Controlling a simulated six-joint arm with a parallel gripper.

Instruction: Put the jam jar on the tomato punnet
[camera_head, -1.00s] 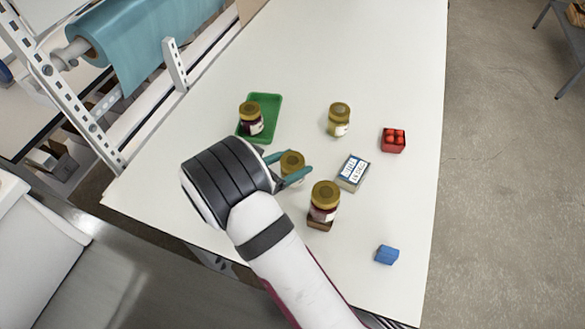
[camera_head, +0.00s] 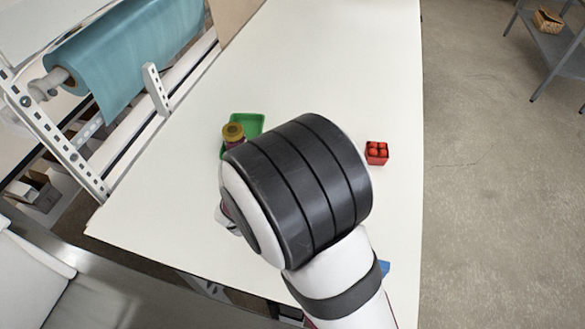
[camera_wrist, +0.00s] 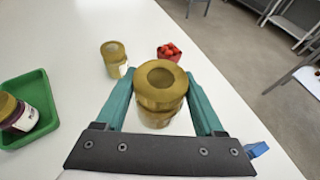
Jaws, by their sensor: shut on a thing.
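My gripper (camera_wrist: 158,80) is shut on a gold-lidded jar (camera_wrist: 160,100) in the wrist view, one finger on each side. The jar's body is mostly hidden under its lid, so I cannot tell its contents. The tomato punnet (camera_wrist: 169,52), a small red box of red tomatoes, shows just beyond the held jar. In the head view the punnet (camera_head: 376,153) stands on the table right of my wrist, which hides my fingers and the held jar. The punnet's top shows nothing but tomatoes.
A green tray (camera_wrist: 40,88) holds a dark jar (camera_wrist: 18,114) at the left. A pale jar (camera_wrist: 113,58) stands left of the punnet. A blue block (camera_wrist: 257,149) is at the right. The table (camera_head: 330,60) is clear at the back; its right edge lies near the punnet.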

